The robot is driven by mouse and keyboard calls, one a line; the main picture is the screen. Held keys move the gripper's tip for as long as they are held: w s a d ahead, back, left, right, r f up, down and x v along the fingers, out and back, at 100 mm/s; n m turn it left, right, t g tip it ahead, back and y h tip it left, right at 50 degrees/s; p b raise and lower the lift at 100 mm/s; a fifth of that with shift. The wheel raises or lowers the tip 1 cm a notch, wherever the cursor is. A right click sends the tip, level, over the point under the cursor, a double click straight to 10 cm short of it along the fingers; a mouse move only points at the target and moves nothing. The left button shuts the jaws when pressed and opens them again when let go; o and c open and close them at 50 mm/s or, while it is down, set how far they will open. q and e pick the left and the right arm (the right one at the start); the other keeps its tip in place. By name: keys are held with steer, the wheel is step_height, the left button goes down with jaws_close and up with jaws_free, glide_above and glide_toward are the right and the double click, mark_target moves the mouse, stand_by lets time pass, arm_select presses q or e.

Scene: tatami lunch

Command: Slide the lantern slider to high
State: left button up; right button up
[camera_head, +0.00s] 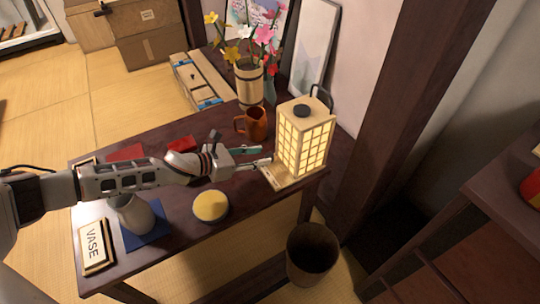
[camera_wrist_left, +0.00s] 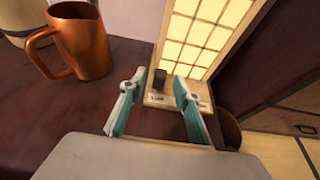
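The lantern (camera_head: 303,145) is a lit paper-and-wood box on a light wooden base, upright at the table's right end. It also fills the upper middle of the left wrist view (camera_wrist_left: 200,38). A small dark slider knob (camera_wrist_left: 160,78) stands on the base in front of the lit panel, toward the left end of its light strip. My left gripper (camera_head: 262,159) reaches the base from the left. Its two teal-sided fingers are apart in the left wrist view (camera_wrist_left: 160,84), with the knob between their tips in the picture. I cannot tell whether they touch it. My right gripper is out of view.
A copper mug (camera_head: 252,124) stands behind my left gripper. A vase of flowers (camera_head: 249,84) is farther back. A round yellow-topped item (camera_head: 211,206), a grey vase (camera_head: 135,215) and a VASE sign (camera_head: 95,246) are on the table (camera_head: 180,245). A bin (camera_head: 312,253) stands below the right edge.

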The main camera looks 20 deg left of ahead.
mark_target(267, 155)
arm_select(q)
steer(key=shift+w+d+f+b, duration=0.3)
steer(key=shift+w+d+f, duration=0.65)
steer(key=shift+w+d, duration=0.05)
steer(key=shift+w, duration=0.1)
steer(key=shift+w+d, duration=0.2)
steer(key=shift+w, duration=0.15)
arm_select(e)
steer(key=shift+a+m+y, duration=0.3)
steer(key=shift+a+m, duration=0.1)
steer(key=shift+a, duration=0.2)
arm_select(q)
steer(key=shift+c, duration=0.4)
jaws_close()
steer(key=s+d, duration=0.1)
steer(key=s+d+r+p, duration=0.1)
steer(key=d, duration=0.1)
steer(key=shift+s+d, duration=0.3)
steer(key=s+d+p, duration=0.1)
steer(key=s+d, duration=0.1)
steer(key=d, duration=0.1)
steer(key=shift+s+d+f+p, duration=0.15)
steer(key=shift+s+p, duration=0.2)
steer(key=shift+p, duration=0.05)
steer(key=shift+s+d+f, duration=0.35)
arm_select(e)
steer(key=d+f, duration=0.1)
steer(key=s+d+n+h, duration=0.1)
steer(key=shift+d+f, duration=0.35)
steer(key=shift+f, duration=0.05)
